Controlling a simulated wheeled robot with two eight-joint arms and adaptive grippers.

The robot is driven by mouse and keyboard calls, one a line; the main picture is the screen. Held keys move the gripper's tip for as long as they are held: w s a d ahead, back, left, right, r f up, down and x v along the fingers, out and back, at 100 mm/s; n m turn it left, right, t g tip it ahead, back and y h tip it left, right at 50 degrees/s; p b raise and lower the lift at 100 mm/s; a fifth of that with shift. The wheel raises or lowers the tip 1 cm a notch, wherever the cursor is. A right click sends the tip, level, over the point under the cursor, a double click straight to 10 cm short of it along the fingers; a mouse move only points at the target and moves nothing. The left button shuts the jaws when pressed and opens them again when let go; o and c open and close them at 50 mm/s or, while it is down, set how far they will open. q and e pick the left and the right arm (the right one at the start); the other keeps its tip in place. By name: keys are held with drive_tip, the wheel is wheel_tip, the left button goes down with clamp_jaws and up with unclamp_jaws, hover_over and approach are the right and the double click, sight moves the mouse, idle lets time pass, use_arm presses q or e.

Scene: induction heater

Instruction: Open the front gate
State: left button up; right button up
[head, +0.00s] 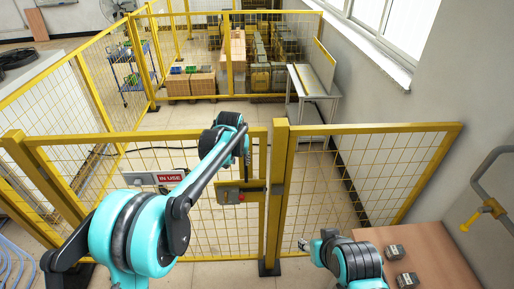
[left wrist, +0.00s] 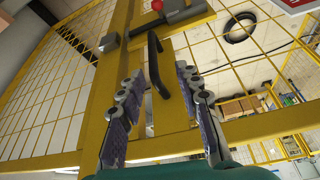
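The front gate (head: 146,136) is a yellow-framed mesh panel, standing closed against a yellow post (head: 277,190). A latch plate with a red knob (head: 240,196) sits near its edge; the red knob also shows at the top of the left wrist view (left wrist: 157,5). In that view a black bar handle (left wrist: 155,65) stands on a yellow plate. My left gripper (left wrist: 156,82) is open, its fingers on either side of the handle with gaps; I see no contact. In the head view its fingers are mostly hidden by my wrist. My right arm is low at right; its finger state is unclear.
A red "IN USE" sign (head: 170,178) hangs on the mesh. A brown table (head: 433,250) with small grey blocks (head: 394,252) stands at bottom right. Another mesh panel (head: 365,175) fills the right side. Beyond are clear floor, boxes (head: 190,84) and a side table (head: 316,90).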

use_arm(q)
drive_tip(key=w+d, duration=0.1)
hover_over(246, 180)
drive_tip(key=f, duration=0.7)
drive_tip(key=shift+w+f, duration=0.15)
drive_tip(key=shift+w, duration=0.25)
clamp_jaws()
